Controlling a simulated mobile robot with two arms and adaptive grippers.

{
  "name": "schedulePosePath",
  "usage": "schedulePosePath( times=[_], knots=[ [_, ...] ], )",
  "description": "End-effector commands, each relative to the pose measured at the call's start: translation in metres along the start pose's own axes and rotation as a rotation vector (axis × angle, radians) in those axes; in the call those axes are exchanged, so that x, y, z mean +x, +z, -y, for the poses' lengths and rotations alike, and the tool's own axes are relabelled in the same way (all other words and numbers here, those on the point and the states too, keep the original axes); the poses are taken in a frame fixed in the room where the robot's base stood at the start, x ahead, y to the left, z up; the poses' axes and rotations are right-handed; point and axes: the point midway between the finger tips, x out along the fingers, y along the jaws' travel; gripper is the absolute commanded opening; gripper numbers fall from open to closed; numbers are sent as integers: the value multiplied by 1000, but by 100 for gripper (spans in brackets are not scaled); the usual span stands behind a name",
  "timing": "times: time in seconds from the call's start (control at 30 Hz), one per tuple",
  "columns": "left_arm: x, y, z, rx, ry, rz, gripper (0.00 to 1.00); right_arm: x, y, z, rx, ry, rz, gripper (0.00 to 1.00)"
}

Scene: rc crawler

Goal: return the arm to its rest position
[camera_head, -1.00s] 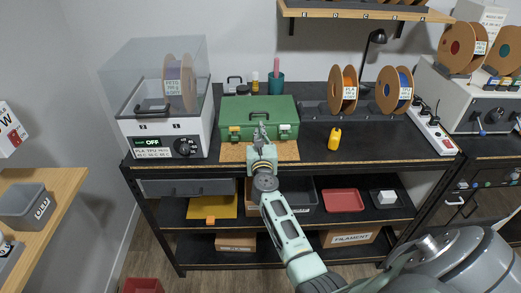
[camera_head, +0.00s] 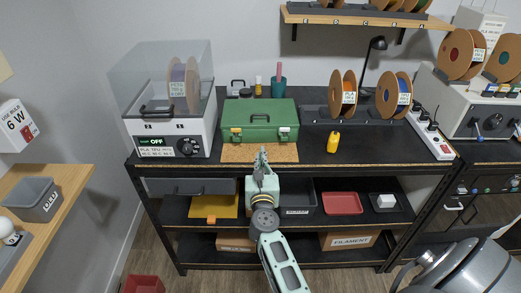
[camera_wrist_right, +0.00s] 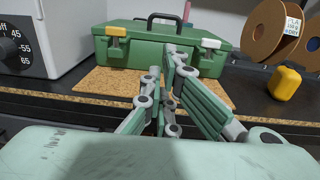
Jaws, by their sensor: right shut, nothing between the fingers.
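My right gripper (camera_head: 262,154) is shut and empty in front of the workbench's front edge. Its arm reaches up from the bottom of the head view. In the right wrist view the shut fingers (camera_wrist_right: 168,85) point toward a green toolbox (camera_wrist_right: 140,48), apart from it. The green toolbox (camera_head: 259,118) is closed and stands on a cork mat (camera_head: 235,153) on the bench. My left gripper is not in view.
The bench (camera_head: 370,140) also bears a dryer box (camera_head: 170,130) at left, a yellow bottle (camera_head: 333,142) and filament spools (camera_head: 393,95). Lower shelves hold a red tray (camera_head: 342,203) and bins. A side shelf (camera_head: 60,210) stands at left. Floor shows at lower left.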

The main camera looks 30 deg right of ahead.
Motion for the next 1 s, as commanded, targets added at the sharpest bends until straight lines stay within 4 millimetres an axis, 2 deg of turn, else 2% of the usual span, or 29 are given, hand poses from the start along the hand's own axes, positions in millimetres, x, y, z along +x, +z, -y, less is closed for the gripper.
schedulePosePath(
  times=[0.03, 0.13, 0.37, 0.47, 0.57, 0.67, 0.7, 0.83, 1.0],
  knots=[
    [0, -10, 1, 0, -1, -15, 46, -7, -1, 0, 1, 0, -1, 0],
    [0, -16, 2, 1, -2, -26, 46, -14, 0, 0, 2, 0, 0, 0],
    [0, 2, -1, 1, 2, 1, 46, -17, -2, -1, -9, 3, -2, 0],
    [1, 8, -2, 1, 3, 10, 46, -21, -20, -9, -111, 35, -19, 0],
    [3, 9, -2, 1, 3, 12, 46, -34, -64, -28, -361, 122, -50, 0],
    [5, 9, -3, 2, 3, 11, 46, -59, -127, -50, -709, 264, -78, 0],
    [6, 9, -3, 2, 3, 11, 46, -72, -154, -58, -853, 331, -83, 0],
    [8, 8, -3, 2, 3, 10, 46, -122, -239, -71, -1277, 560, -75, 0],
    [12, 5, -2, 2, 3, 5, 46, -203, -342, -62, -1752, 892, -6, 0]
  ],
)
